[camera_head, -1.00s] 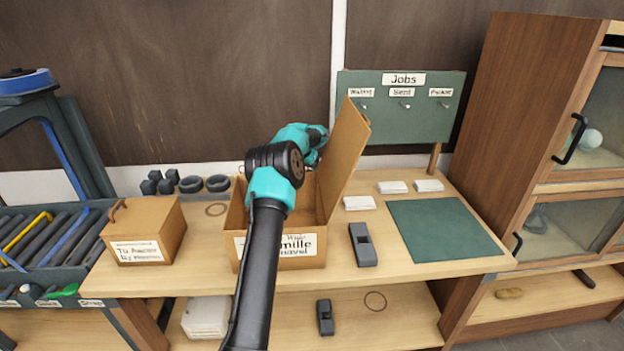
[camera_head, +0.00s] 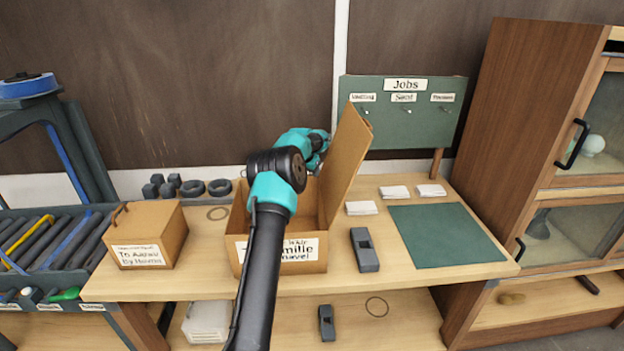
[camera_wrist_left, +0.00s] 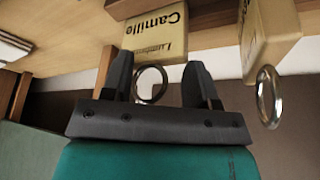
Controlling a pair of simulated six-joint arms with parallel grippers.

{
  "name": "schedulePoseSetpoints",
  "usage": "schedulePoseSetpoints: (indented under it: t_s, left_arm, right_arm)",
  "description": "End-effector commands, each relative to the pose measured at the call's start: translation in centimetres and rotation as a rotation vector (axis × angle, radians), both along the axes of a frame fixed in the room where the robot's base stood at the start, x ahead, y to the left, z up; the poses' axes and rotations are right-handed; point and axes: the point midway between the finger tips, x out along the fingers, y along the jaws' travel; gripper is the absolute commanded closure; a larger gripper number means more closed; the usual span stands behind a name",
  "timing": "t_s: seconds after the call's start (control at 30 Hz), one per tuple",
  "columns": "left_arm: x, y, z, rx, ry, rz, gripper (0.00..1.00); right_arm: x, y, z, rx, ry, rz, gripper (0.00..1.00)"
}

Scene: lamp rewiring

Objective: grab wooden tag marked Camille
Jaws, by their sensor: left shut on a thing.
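In the left wrist view, a pale wooden tag (camera_wrist_left: 157,35) shows upside down, with lettering that reads like "Camille" and a smaller, partly legible word. A metal ring (camera_wrist_left: 150,84) hangs from it. My left gripper (camera_wrist_left: 160,78) is shut on the tag, with the ring between its fingers. A second wooden block or tag (camera_wrist_left: 268,35) with its own ring (camera_wrist_left: 269,97) is to the right; its lettering is not legible. In the head view my left gripper (camera_head: 318,150) is behind the open cardboard box, partly hidden by its own wrist; the tag cannot be seen there. My right gripper is not in view.
The open cardboard box (camera_head: 234,245) has its lid flap (camera_head: 345,160) raised beside my left gripper. A green jobs board (camera_head: 405,125) with hooks stands behind. A closed box (camera_head: 148,232) is at left; a green mat (camera_head: 445,237) lies at right, clear.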

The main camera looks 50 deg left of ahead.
Motion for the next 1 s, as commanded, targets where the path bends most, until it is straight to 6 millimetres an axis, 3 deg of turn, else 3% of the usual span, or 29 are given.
schedulePoseSetpoints:
  t_s: [0.27, 0.7, 1.0]
  left_arm:
    - [0.0, 0.0, 2.4, 0.002, -0.003, 0.000, 0.81]
    - [0.1, 0.0, 9.4, 0.001, -0.002, -0.001, 0.81]
    - [0.0, 0.0, 10.0, 0.000, 0.000, 0.000, 0.81]
  right_arm:
    - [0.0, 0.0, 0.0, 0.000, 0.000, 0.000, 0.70]
    - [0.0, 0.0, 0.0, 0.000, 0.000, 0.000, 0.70]
    - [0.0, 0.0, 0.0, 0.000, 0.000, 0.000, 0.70]
